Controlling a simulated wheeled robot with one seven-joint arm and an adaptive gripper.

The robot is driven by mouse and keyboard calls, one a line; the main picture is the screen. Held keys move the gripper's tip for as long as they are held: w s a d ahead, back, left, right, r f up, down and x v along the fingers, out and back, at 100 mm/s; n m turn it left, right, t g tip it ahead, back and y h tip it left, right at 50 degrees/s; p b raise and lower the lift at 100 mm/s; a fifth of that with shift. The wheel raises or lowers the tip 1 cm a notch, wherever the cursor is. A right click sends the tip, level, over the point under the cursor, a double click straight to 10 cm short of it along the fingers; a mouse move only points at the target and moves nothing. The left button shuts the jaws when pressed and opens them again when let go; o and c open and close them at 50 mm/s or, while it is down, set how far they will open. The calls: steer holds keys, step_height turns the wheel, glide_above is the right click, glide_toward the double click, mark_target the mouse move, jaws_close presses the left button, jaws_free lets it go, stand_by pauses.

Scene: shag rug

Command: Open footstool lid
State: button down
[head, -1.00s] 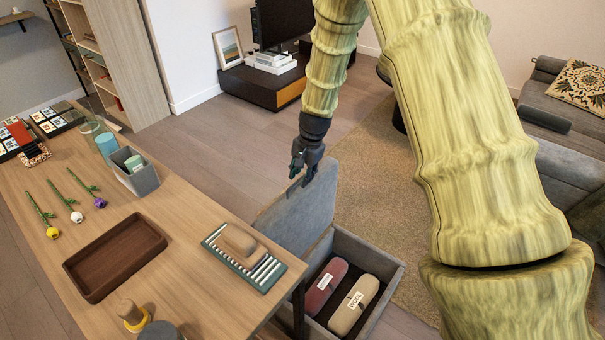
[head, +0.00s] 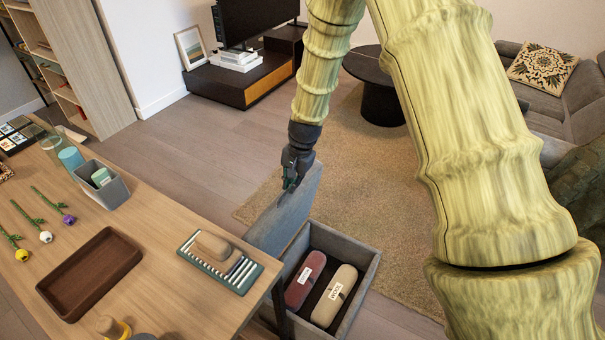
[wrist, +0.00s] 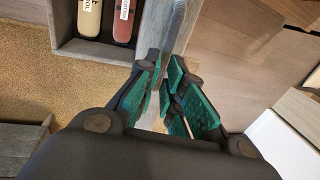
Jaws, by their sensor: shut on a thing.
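The footstool (head: 367,271) is a grey fabric box on the floor by the table's right end. Its grey lid (head: 283,219) stands up on the box's left side, tilted open, with the interior showing. A dark red roll (head: 304,281) and a beige roll (head: 334,296) lie inside. My gripper (head: 290,181) is at the lid's upper edge. In the wrist view, the green-padded fingers of my gripper (wrist: 172,92) are closed around the lid's edge (wrist: 178,28). The lid's lower left part is hidden behind the table.
A wooden table (head: 175,262) with a brown tray (head: 90,272), a soap rack (head: 219,264), a grey bin (head: 104,187) and several flowers stands at left. A round black table (head: 381,90) and a sofa (head: 570,105) are further back.

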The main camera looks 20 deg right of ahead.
steer(key=shift+s+d+f, duration=0.1)
steer(key=shift+s, duration=0.1)
steer(key=c, duration=1.5)
jaws_free()
steer(key=shift+w, duration=0.1)
steer(key=r, duration=0.4)
steer(key=s+d+r, duration=0.1)
steer(key=r, duration=0.2)
steer(key=s+r, duration=0.1)
steer(key=r, duration=0.3)
steer(key=shift+d+r, duration=0.2)
steer(key=shift+r, duration=0.15)
steer(key=shift+w, duration=0.1)
